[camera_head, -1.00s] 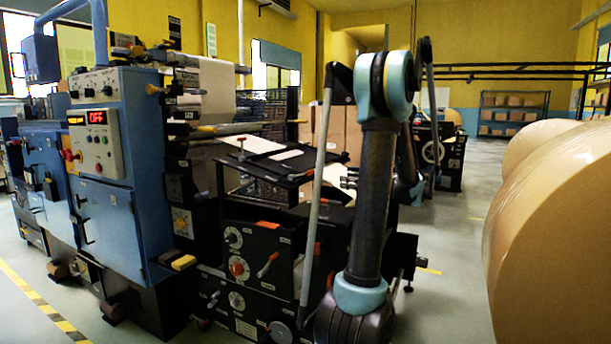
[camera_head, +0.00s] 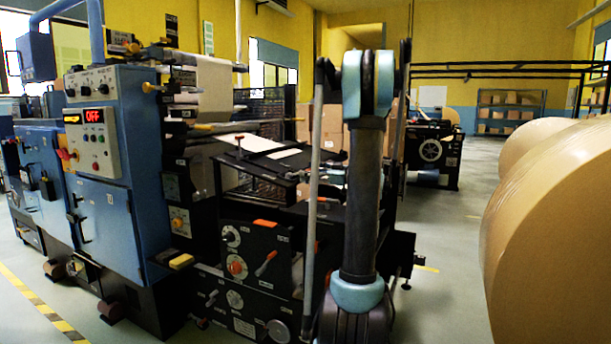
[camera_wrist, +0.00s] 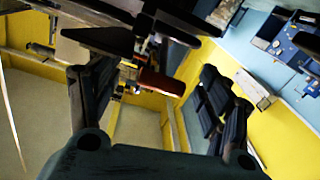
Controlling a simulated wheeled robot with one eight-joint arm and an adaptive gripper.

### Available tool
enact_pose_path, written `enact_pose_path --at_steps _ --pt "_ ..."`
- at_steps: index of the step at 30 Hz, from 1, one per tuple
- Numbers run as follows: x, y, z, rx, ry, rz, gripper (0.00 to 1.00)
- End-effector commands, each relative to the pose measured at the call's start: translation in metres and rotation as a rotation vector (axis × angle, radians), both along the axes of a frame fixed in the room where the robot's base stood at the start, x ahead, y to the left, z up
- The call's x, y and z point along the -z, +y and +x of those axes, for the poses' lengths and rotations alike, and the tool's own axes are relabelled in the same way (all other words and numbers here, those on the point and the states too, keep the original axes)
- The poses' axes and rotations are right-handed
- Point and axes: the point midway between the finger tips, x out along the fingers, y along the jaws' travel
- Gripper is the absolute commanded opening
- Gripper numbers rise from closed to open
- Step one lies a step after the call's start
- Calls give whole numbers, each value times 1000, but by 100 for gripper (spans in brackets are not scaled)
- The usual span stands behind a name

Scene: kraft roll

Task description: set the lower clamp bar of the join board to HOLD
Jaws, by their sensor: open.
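The join board (camera_head: 256,163) is the dark sloping board at the front of the press in the head view, with white paper across it. Its right side is partly hidden by my arm, and I cannot tell the lower clamp bar or its setting there. In the wrist view my gripper (camera_wrist: 155,100) is open and empty, with one dark finger at left and one at right. Between and beyond the fingers shows a dark red handle-like piece (camera_wrist: 160,82) beside dark bars and metal fittings. I cannot tell for sure whether it belongs to the clamp bar. My gripper is hidden in the head view.
The blue press cabinet (camera_head: 100,205) stands at left with a lit OFF display. A black panel with knobs and levers (camera_head: 250,265) sits below the board. Large kraft rolls (camera_head: 550,230) stand at right. Open floor (camera_head: 440,260) lies between them.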

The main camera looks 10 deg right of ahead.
Motion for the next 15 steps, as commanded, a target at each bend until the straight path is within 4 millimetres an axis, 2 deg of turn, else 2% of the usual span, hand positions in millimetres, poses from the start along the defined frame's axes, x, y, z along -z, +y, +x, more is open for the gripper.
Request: enact_pose_path --at_steps 6,15 --pt "0 15 9 -1 0 0 71" --pt "0 16 11 0 0 0 71"
